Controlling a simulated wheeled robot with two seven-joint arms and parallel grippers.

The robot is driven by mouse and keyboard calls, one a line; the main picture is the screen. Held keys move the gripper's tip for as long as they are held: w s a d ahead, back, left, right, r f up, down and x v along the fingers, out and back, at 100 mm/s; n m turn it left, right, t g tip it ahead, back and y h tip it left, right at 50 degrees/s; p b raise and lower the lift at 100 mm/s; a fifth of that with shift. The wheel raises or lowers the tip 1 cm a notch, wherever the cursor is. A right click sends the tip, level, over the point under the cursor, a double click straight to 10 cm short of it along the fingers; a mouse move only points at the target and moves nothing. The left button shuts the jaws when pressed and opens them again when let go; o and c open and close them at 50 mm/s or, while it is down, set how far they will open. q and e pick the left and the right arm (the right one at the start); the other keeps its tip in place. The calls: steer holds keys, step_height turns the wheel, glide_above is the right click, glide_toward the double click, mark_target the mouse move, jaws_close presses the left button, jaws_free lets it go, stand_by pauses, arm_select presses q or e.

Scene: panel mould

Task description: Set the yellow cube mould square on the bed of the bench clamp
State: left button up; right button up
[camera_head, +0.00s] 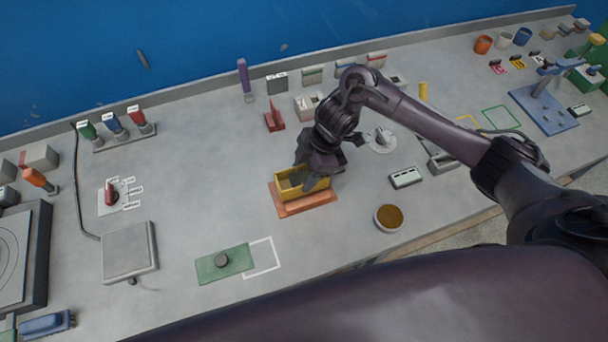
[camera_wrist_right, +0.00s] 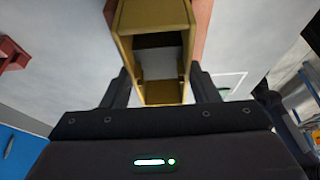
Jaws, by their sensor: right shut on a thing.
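The yellow cube mould (camera_head: 317,184) is an open box with thin walls. It is over an orange-red plate (camera_head: 306,206) near the middle of the bench; I cannot tell whether it touches the plate. My right gripper (camera_head: 305,175) comes down onto it and is shut on it. In the right wrist view the mould (camera_wrist_right: 124,22) lies between the two dark fingers (camera_wrist_right: 162,92), with the plate's edge (camera_wrist_right: 201,22) beside it. A grey block-like device (camera_head: 441,163) to the right may be the bench clamp, but my arm partly hides it. My left gripper is not in view.
A bowl of brown material (camera_head: 388,217) and a small white-topped box (camera_head: 405,178) stand to the right. A green plate with a knob (camera_head: 225,264) lies at the front beside a white outline. A square grey scale (camera_head: 130,252) is further left.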

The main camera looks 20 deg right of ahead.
mark_target(302, 180)
step_height(302, 180, down, 2)
steer(key=shift+f, duration=0.25)
steer(key=shift+f, duration=0.2)
steer(key=o, duration=1.2)
steer(key=shift+r, duration=0.1)
